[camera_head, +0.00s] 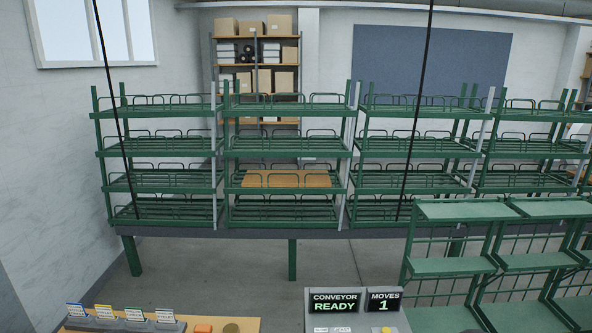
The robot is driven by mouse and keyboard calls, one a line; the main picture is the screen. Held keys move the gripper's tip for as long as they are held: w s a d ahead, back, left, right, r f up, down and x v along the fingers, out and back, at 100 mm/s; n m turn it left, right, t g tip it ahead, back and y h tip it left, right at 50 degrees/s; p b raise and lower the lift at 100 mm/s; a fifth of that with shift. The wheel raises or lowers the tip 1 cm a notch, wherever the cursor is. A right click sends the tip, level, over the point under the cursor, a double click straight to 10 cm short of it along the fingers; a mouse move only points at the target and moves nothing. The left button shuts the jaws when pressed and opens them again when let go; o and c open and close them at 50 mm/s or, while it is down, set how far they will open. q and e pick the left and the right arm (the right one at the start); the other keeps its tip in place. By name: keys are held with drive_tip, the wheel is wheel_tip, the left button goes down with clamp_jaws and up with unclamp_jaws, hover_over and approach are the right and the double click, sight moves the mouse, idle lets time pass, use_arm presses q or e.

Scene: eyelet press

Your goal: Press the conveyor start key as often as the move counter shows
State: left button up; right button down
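A grey control panel (314,318) stands at the bottom edge, right of the middle. Its conveyor display (335,302) reads "CONVEYOR READY" in green. The move counter (384,301) beside it reads "MOVES 1". Below the displays, small pale labels or keys (341,330) and a yellow part (386,330) are cut off by the frame edge. I cannot tell which one is the start key. Neither of my grippers is in view.
Green shelf racks (170,182) span the middle, one bearing a brown board (286,179). Green stepped shelves (453,266) stand right of the panel.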

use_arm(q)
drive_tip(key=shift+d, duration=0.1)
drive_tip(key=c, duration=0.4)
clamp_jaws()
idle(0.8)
